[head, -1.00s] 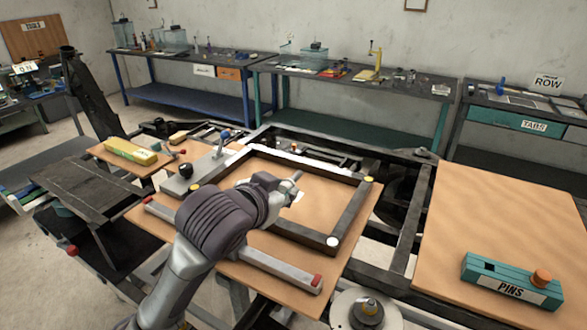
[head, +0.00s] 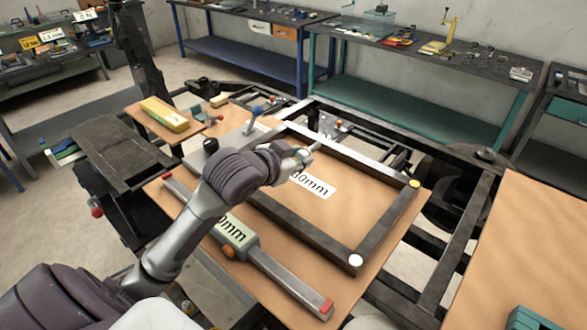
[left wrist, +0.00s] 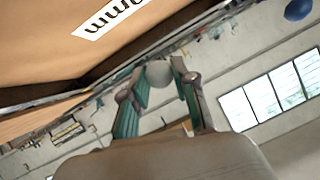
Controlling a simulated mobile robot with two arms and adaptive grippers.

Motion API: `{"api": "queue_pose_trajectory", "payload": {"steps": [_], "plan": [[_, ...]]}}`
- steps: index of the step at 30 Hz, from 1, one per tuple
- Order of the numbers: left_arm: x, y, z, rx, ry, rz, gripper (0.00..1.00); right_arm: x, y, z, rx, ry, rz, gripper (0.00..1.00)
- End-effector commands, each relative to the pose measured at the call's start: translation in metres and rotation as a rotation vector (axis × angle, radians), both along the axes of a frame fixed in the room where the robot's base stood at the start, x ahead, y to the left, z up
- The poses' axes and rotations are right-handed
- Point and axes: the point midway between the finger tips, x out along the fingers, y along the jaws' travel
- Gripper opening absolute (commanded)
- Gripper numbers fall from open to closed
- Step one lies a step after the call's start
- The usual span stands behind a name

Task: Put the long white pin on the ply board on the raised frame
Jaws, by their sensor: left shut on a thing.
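My left gripper (head: 306,156) is over the inside of the raised dark frame (head: 308,231), near its far side. In the left wrist view its two green-padded fingers (left wrist: 162,98) are shut on a pale rounded thing, which I take to be the long white pin (left wrist: 158,73). Only its round end shows clearly, so its length and tilt are hidden. The ply board (head: 330,215) lies under the frame and bears a white label ending in "0mm" (head: 313,186). My right gripper is not in view.
The frame has a white dot (head: 356,260) and a yellow dot (head: 414,184) at its corners. A grey bar with red ends (head: 290,285) and a green gauge block (head: 233,231) lie in front. A yellow box (head: 164,113) sits at the back left. Workbenches line the wall.

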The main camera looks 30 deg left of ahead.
Motion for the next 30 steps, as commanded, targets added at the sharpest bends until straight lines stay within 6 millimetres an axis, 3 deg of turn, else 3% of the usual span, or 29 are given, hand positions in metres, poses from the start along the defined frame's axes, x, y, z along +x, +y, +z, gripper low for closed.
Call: {"api": "queue_pose_trajectory", "payload": {"steps": [3,8,15,21,30], "plan": [[0.002,0.013,-0.008,0.0,0.001,0.0,0.0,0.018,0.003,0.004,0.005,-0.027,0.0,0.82],[0.002,0.017,-0.019,-0.002,0.003,0.0,0.0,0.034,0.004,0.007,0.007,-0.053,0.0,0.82],[0.002,0.017,-0.049,-0.001,0.0,0.0,0.0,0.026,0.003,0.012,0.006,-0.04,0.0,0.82],[0.002,0.017,-0.05,0.0,-0.003,-0.001,0.0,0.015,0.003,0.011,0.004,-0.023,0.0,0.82],[0.002,0.017,-0.057,0.0,-0.001,0.0,0.0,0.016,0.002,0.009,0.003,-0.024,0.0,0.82]]}}
